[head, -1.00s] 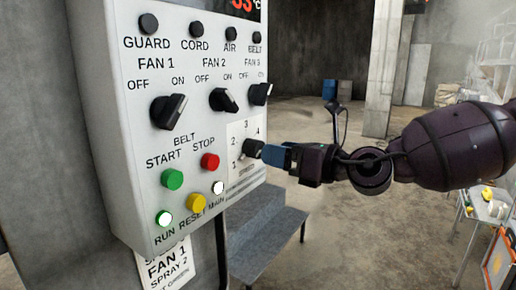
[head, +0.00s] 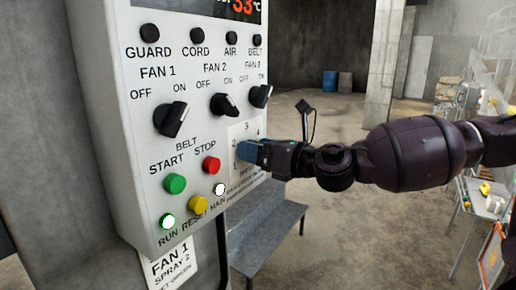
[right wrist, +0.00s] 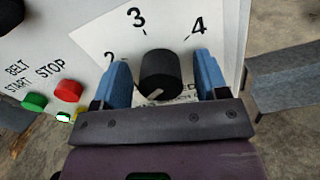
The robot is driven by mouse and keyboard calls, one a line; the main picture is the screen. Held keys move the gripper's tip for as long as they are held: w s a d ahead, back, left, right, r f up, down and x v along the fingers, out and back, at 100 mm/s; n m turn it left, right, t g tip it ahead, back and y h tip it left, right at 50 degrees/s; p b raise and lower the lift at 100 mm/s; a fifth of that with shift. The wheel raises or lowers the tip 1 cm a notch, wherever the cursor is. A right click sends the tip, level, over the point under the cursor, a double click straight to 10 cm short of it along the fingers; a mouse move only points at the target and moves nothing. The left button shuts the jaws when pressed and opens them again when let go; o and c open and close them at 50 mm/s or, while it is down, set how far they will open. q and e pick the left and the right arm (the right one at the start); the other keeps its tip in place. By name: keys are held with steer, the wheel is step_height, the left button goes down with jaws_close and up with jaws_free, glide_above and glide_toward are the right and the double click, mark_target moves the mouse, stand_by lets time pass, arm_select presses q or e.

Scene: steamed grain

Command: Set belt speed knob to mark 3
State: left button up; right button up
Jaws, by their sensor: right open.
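The belt speed knob (right wrist: 160,72) is a black round knob on a white dial plate (head: 240,130) at the lower right of the control panel. In the right wrist view its pale pointer line lies low on the face, slanting down-left, away from the 3. The marks 2, 3 and 4 show around it; mark 1 is hidden there. My right gripper (right wrist: 161,62) is open, with one blue finger on each side of the knob and a narrow gap visible. In the head view the right gripper (head: 248,152) covers the knob. My left gripper is not in view.
On the white panel (head: 145,215), fan knobs (head: 224,104) sit above the dial. A grey bench (head: 260,225) stands below; open floor lies right.

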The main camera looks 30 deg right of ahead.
steer(key=c, duration=0.9)
